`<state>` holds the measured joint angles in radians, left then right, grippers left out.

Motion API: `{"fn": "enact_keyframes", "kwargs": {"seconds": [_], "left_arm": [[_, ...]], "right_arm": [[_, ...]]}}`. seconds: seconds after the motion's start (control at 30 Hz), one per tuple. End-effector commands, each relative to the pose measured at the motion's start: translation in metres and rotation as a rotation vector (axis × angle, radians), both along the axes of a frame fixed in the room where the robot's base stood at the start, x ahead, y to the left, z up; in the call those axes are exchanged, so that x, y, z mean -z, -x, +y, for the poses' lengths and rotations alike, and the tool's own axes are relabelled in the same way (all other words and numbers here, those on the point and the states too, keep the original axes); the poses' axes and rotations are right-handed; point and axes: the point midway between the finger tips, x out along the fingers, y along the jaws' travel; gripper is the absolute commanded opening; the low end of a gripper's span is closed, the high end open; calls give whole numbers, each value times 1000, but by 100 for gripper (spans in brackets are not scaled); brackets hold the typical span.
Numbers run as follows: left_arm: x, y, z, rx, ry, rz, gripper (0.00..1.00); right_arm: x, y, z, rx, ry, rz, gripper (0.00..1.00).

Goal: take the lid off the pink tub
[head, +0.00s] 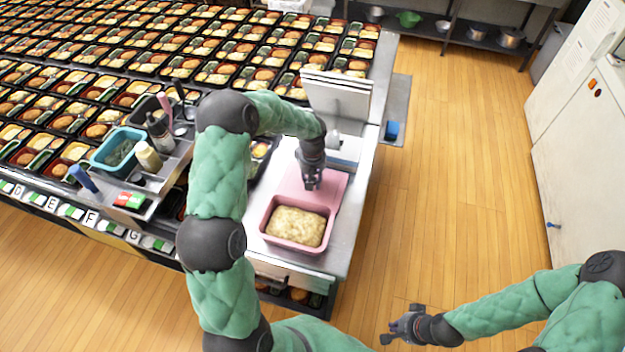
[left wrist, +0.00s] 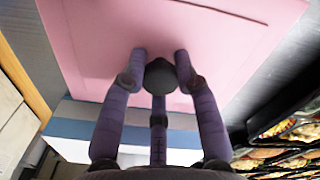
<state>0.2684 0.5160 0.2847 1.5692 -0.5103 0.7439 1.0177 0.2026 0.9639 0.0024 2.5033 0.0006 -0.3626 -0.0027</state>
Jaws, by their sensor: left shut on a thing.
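The pink tub (head: 298,246) stands on the metal counter near its front end. Its top is uncovered and pale, lumpy food shows inside. The flat pink lid (head: 334,193) is just behind the tub, by its back rim; I cannot tell whether it rests on the counter or hangs just above it. My left gripper (head: 312,184) is over the lid, shut on its dark round knob (left wrist: 160,77). In the left wrist view the fingers (left wrist: 160,58) flank the knob and the pink lid (left wrist: 215,40) fills the top. My right gripper (head: 402,324) is open and empty over the floor.
A pale upright device (head: 338,100) stands behind the lid on the counter. Left of my left arm is a caddy with a teal bin (head: 118,148) and bottles. Rows of bento trays (head: 100,85) fill the table. The wooden floor (head: 450,170) at right is clear.

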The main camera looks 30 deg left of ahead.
Motion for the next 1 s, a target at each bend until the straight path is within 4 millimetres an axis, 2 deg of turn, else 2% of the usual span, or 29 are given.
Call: {"fn": "enact_keyframes", "kwargs": {"seconds": [0.97, 1.0], "left_arm": [[8, -1, 0, 0, 0, -1, 0], [8, -1, 0, 0, 0, -1, 39]], "right_arm": [[9, 0, 0, 0, 0, 0, 0], [9, 0, 0, 0, 0, 0, 0]]}}
